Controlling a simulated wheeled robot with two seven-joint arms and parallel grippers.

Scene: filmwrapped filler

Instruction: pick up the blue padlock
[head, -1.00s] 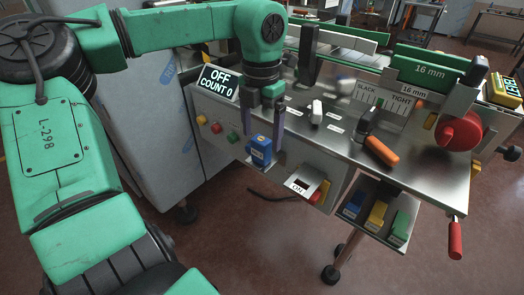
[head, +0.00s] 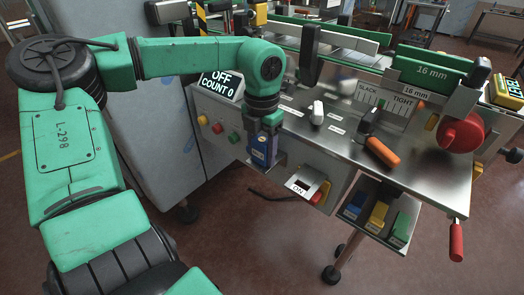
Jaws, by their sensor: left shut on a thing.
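The blue padlock (head: 261,153) is a small blue block with a pale label, at the front side of the steel machine, left of the ON switch. My left gripper (head: 264,158) reaches down from above and is shut on it, fingers at its sides. The fingers partly cover the padlock. Whether it still touches the machine front, I cannot tell. My right gripper is not in view.
A white ON plate with a red and yellow switch (head: 320,192) sits right of the padlock. Red, yellow and green buttons (head: 217,128) are left of it. A low shelf holds blue, yellow and green blocks (head: 378,214). An orange-handled lever (head: 382,152) and red knob (head: 461,133) are further right.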

